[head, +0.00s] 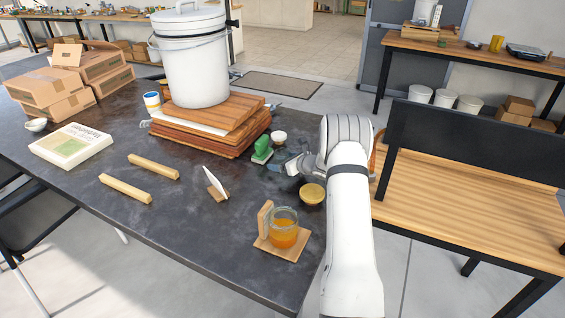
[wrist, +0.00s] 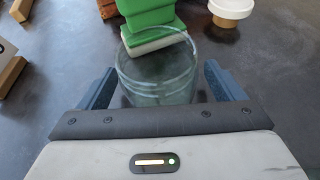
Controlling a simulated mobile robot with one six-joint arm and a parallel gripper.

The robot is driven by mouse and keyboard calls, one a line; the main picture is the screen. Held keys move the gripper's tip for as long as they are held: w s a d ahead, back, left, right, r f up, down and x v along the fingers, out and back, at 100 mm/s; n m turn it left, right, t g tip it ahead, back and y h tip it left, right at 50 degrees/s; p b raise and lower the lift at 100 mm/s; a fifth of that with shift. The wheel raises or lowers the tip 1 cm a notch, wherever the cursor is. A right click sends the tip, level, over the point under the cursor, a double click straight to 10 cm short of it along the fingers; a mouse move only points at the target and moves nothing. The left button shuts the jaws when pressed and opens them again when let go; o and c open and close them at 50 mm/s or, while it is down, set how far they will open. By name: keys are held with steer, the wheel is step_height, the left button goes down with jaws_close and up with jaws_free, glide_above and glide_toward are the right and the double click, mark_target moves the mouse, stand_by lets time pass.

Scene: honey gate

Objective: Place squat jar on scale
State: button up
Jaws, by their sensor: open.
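A clear, empty-looking glass jar (wrist: 158,75), low and wide, stands on the dark table between my gripper's fingers in the wrist view. My gripper (wrist: 160,88) is open, with one blue finger on each side of the jar and a gap beside each. In the head view my gripper (head: 287,168) is low over the table's right part, and the jar there is hard to make out. A flat dark device that looks like a scale (head: 526,51) lies on the far bench at the back right.
A honey-filled jar (head: 284,230) on a wooden stand, a round lid (head: 312,194) and a white card (head: 215,184) are nearby. A wooden bench (head: 480,205) is at right.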

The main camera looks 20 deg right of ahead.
steer(key=shift+w+a+f, duration=0.1)
steer(key=shift+w, duration=0.15)
steer(key=shift+c, duration=0.3)
steer(key=c, duration=1.1)
steer(key=shift+c, duration=0.3)
